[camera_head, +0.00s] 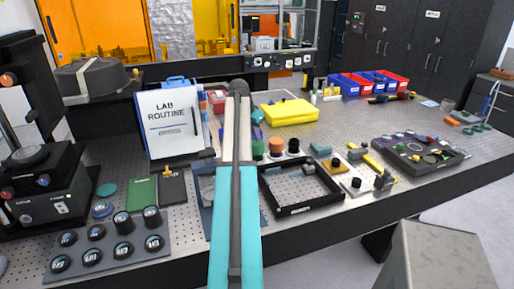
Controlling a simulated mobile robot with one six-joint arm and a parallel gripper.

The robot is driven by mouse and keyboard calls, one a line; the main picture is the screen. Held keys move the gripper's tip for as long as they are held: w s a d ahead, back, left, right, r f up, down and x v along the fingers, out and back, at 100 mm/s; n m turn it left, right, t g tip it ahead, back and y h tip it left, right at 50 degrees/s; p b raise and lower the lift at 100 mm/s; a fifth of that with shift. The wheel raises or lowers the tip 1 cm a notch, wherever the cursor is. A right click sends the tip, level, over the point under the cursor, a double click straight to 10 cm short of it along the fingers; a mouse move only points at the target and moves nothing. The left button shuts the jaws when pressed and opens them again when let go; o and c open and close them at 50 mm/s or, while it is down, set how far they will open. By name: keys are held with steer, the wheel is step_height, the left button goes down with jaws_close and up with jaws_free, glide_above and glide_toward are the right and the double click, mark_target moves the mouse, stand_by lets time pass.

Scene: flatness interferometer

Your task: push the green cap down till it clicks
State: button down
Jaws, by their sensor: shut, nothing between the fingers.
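I cannot pick out the green cap for certain. A small dark green item (258,133) shows just right of my arm, partly cut off by it. It stands beside an orange round piece (276,146) and a black round piece (293,146). Whether it is a cap, and how far down it sits, is too small to tell. My arm, with cyan and pale links, rises through the middle of the view to a dark joint at the top. My gripper does not show clearly; the arm hides what lies behind it.
A black open frame (307,207) lies right of my arm. A yellow case (290,111) is behind it. A Lab Routine board (170,122) stands to the left, with a tray of round black pieces (112,254) in front. A dark tray (420,168) is at right.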

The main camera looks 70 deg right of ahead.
mark_target(256, 143)
steer(key=shift+f, duration=0.75)
steer(key=shift+s+a+f+b, duration=0.1)
steer(key=shift+a+f+b, duration=0.05)
steer(key=shift+f+b, duration=0.2)
steer(key=shift+a+f, duration=0.15)
steer(key=shift+d+r+p, duration=0.25)
steer(key=shift+r+p, duration=0.35)
steer(key=shift+r, duration=0.6)
steer(key=shift+r+p, duration=1.45)
steer(key=shift+r, duration=1.6)
